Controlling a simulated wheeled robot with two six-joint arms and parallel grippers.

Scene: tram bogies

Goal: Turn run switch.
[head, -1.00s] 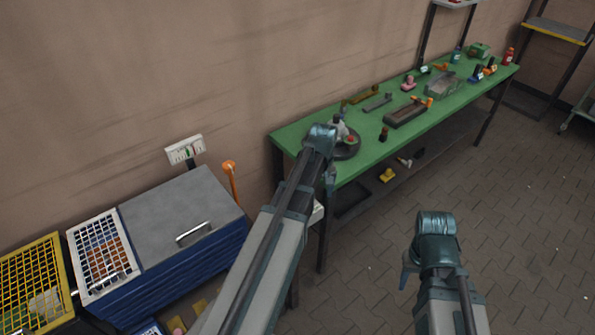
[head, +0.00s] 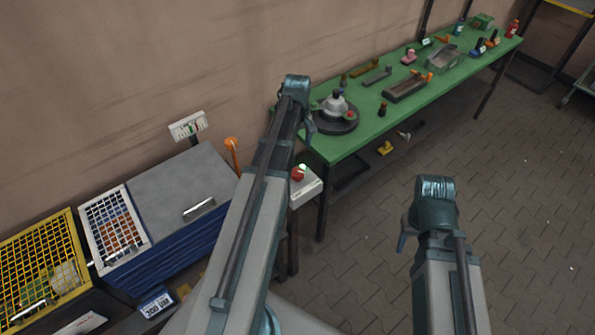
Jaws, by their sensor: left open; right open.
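A pale control box (head: 306,190) with a red knob or button (head: 298,174) and a small light-green spot on top stands just right of my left arm, by the near end of the green bench. I cannot tell which part of it is the run switch; my arm hides its left side. My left gripper (head: 309,128) points down above and beyond the box, beside the bench's near corner, apart from the box. Its fingers are small and partly hidden, but it is open. My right gripper (head: 403,242) is open and empty over the bare floor at the right.
The green bench (head: 345,148) carries a dark round plate (head: 336,122) with a grey fixture, and several tools and parts. A blue cabinet (head: 185,232) with a grey lid and a yellow mesh crate (head: 38,265) stand at left. The floor (head: 520,220) at right is clear.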

